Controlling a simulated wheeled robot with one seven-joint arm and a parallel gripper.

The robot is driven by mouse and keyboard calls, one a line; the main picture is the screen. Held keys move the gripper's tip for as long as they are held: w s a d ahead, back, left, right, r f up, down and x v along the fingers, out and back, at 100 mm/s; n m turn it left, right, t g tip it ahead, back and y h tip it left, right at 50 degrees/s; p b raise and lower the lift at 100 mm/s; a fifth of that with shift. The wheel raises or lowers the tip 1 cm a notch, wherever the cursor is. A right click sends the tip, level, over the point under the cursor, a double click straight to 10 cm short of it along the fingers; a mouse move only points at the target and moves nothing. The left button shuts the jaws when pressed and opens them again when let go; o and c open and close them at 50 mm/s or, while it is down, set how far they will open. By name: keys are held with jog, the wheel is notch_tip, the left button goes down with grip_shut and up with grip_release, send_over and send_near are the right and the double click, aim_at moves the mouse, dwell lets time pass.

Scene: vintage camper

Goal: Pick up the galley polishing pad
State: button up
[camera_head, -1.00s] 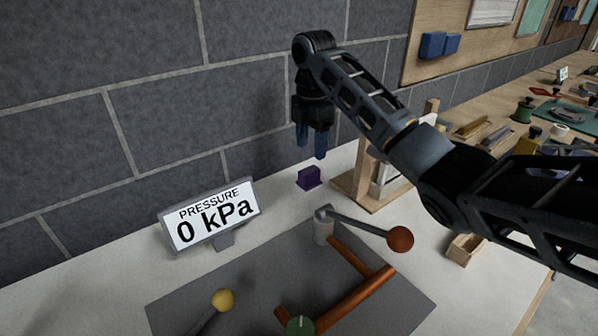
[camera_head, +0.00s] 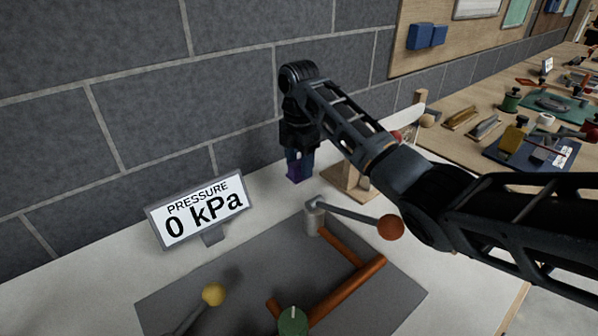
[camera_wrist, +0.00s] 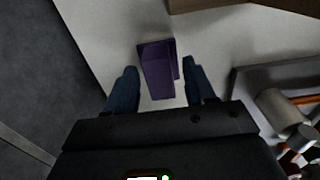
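The galley polishing pad appears to be the small purple block (camera_wrist: 157,72), which lies on the white counter near the wall. In the wrist view it lies between and slightly ahead of my two blue fingertips, with pale counter showing on both sides of it. My gripper (camera_wrist: 160,80) is open and pointed down at it. In the head view my gripper (camera_head: 300,163) is low over the counter, and the purple block (camera_head: 294,173) shows partly behind the fingers.
A wooden stand (camera_head: 348,184) is close to the right of my gripper. A "0 kPa" pressure sign (camera_head: 198,209) stands to the left. A grey plate (camera_head: 240,285) with a red-knobbed lever (camera_head: 390,227) and copper pipes is in front. The block wall (camera_head: 130,80) is close behind.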

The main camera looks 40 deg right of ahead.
aim_at(299, 162)
jog(key=c, duration=0.9)
jog(key=shift+r, duration=0.15)
jog(key=shift+c, duration=0.2)
jog(key=shift+r, duration=0.6)
notch_tip(299, 162, up, 2)
jog(key=shift+r+b, duration=0.2)
jog(key=shift+b, duration=0.25)
jog(key=shift+s+d+r+p, duration=0.3)
jog(key=shift+d+r+p, duration=0.2)
jog(key=shift+d+r, duration=0.3)
jog(key=s+d+r+p, duration=0.2)
jog(key=s+d+r, duration=0.2)
jog(key=d, duration=0.5)
jog(key=shift+r, duration=0.8)
jog(key=shift+s, duration=0.1)
